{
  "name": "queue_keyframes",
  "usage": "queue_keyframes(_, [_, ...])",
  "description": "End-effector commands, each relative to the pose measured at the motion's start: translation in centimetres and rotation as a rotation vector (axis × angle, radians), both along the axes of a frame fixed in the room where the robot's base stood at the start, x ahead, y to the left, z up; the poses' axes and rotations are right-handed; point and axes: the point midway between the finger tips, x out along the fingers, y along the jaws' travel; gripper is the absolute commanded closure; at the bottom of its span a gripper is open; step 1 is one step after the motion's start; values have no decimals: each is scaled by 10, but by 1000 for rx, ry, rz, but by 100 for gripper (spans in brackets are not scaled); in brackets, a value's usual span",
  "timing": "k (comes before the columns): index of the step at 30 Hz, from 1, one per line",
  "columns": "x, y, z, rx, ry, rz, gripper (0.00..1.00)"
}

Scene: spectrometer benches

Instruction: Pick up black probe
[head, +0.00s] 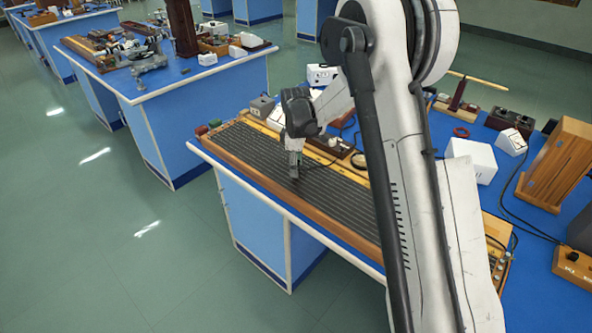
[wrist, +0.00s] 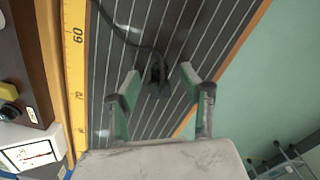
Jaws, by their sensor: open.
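The black probe (wrist: 157,76) shows in the wrist view on the dark, striped board (wrist: 205,30), with a black cable running from it to the upper left. My gripper (wrist: 160,72) is open, with one finger to each side of the probe in this view. I cannot tell whether the fingers touch it or how high they are above it. In the head view my gripper (head: 294,170) points down over the middle of the long ribbed board (head: 250,150) on the near bench. The probe cannot be made out in the head view.
A yellow ruler (wrist: 77,60) runs along the board's left side in the wrist view. A white box (head: 470,160) and a wooden cabinet (head: 557,165) stand on the bench at right. Open floor (head: 150,250) lies at left.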

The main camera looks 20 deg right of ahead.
Motion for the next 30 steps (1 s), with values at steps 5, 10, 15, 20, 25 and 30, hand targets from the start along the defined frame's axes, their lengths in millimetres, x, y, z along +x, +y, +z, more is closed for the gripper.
queue_keyframes(5, [0, 0, -9, 0, 0, 0, 59])
queue_keyframes(10, [0, 0, -9, 0, 0, 0, 59])
queue_keyframes(15, [0, 0, -9, 0, 0, 0, 80])
queue_keyframes(20, [0, 0, -9, 0, 0, 0, 100])
queue_keyframes(25, [0, 0, -9, 0, 0, 0, 100])
queue_keyframes(30, [0, 0, -7, 0, 0, 0, 100])
